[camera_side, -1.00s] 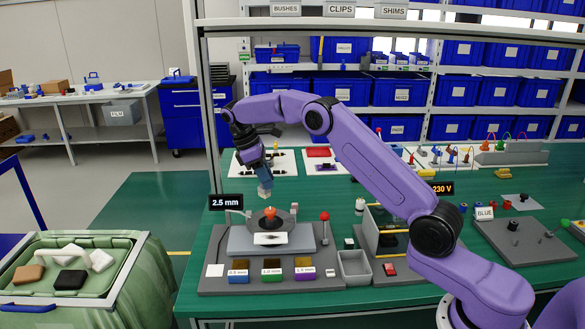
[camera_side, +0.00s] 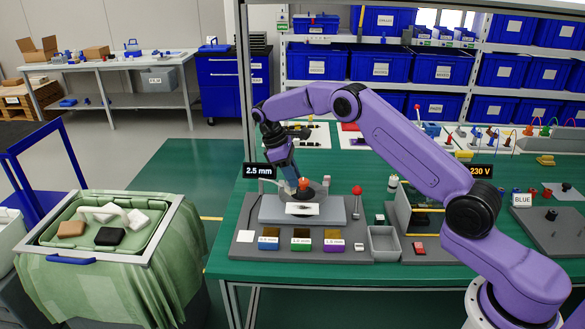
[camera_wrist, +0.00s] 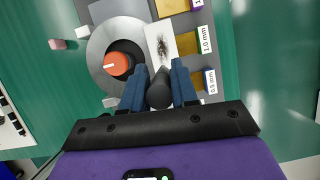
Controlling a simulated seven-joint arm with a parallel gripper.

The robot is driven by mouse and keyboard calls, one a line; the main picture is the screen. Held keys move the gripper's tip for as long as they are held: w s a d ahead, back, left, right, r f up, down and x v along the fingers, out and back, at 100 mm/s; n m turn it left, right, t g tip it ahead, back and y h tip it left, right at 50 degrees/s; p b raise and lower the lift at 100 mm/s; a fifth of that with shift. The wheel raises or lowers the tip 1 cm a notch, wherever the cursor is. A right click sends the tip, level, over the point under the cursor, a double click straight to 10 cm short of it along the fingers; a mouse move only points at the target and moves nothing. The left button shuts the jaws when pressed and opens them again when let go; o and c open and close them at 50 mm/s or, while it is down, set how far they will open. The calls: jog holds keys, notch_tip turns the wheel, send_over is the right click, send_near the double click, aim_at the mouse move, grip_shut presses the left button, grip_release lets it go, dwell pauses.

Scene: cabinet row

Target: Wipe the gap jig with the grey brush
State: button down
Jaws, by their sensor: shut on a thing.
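The gap jig (camera_side: 268,212) is a grey stepped block with a round grey disc and an orange knob (camera_side: 304,184). A white plate (camera_side: 301,209) on its front bears a dark smudge, clear in the wrist view (camera_wrist: 164,46). My gripper (camera_side: 291,180) points down over the disc, beside the knob. In the wrist view its blue fingers (camera_wrist: 158,86) are shut on a dark grey rounded thing, seemingly the grey brush's handle (camera_wrist: 159,92). The brush's lower end is hidden, so I cannot tell whether it touches the jig.
A "2.5 mm" display (camera_side: 258,170) stands at the jig's left. Labelled gauge blocks (camera_side: 301,244) lie in front. A red-ball lever (camera_side: 357,191) and a grey open box (camera_side: 383,243) are to the right. A green-draped bin (camera_side: 110,262) stands left of the bench.

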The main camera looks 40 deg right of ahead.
aim_at(293, 189)
jog(key=shift+f, duration=2.35)
jog(key=shift+s+d+r, duration=0.25)
jog(key=shift+s+d, duration=0.7)
jog(key=shift+s+d+r, duration=0.2)
jog(key=shift+s+d, duration=0.7)
jog(key=shift+s, duration=0.05)
jog(key=shift+s+d, duration=0.65)
jog(key=shift+d, duration=0.05)
jog(key=shift+w+a, duration=2.55)
jog(key=shift+a, duration=0.05)
jog(key=shift+r, duration=3.3)
jog(key=shift+s, duration=0.25)
